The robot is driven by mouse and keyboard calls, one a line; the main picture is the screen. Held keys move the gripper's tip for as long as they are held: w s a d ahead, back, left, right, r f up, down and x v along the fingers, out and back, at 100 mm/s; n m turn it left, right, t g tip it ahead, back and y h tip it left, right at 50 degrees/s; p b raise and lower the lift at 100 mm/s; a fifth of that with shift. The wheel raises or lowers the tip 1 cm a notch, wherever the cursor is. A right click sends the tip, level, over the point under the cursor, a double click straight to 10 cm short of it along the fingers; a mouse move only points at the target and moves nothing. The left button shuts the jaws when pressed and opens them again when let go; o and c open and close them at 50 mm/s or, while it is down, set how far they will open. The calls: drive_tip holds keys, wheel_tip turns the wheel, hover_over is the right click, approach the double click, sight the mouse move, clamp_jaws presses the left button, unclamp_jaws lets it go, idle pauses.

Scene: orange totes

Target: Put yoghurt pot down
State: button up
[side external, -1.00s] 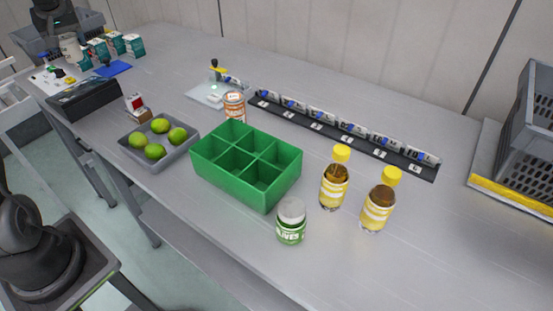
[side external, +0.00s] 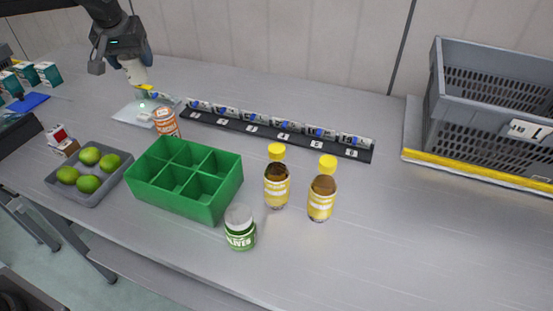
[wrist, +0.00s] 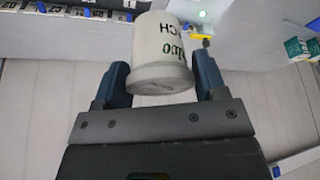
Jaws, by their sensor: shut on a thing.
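The yoghurt pot (side external: 135,71) is white and hangs in my gripper (side external: 124,58) at the back left of the side view, above and behind a small white plate-like device (side external: 130,114). In the wrist view the pot (wrist: 160,48) shows dark green lettering and sits between the two blue fingers of my gripper (wrist: 160,78). The gripper is shut on it. The pot appears tilted in the wrist view. I cannot tell its exact height above the table.
An orange-and-white can (side external: 166,122) stands beside the device. A black strip with several numbered slots (side external: 285,140) runs to the right. A green divided crate (side external: 186,178), lime tray (side external: 88,180), olive jar (side external: 240,228) and two yellow-capped bottles (side external: 277,178) are nearer. Cartons (side external: 47,73) stand left.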

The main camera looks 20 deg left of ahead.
drive_tip(key=s+d+m+h, duration=0.1)
drive_tip(key=s+d+m, duration=0.15)
drive_tip(key=d, duration=1.15)
drive_tip(key=s+d+m+h, duration=0.1)
drive_tip(key=s+d+m, duration=0.15)
drive_tip(key=d, duration=1.05)
drive_tip(key=s+d+m+h, duration=0.1)
drive_tip(key=s+d+m, duration=0.2)
drive_tip(key=s+d, duration=0.65)
drive_tip(key=s+d+m+h, duration=0.1)
drive_tip(key=s+d+m, duration=0.35)
drive_tip(key=d, duration=0.75)
drive_tip(key=shift+n, duration=0.95)
drive_tip(key=shift+s+a+f, duration=0.1)
drive_tip(key=shift+s+f, duration=0.1)
drive_tip(key=shift+f, duration=3.3)
drive_tip(key=shift+s+f, duration=0.15)
drive_tip(key=shift+f, duration=3.35)
drive_tip(key=shift+s+a+f, duration=0.1)
drive_tip(key=shift+s+f, duration=0.1)
drive_tip(key=shift+f, duration=3.3)
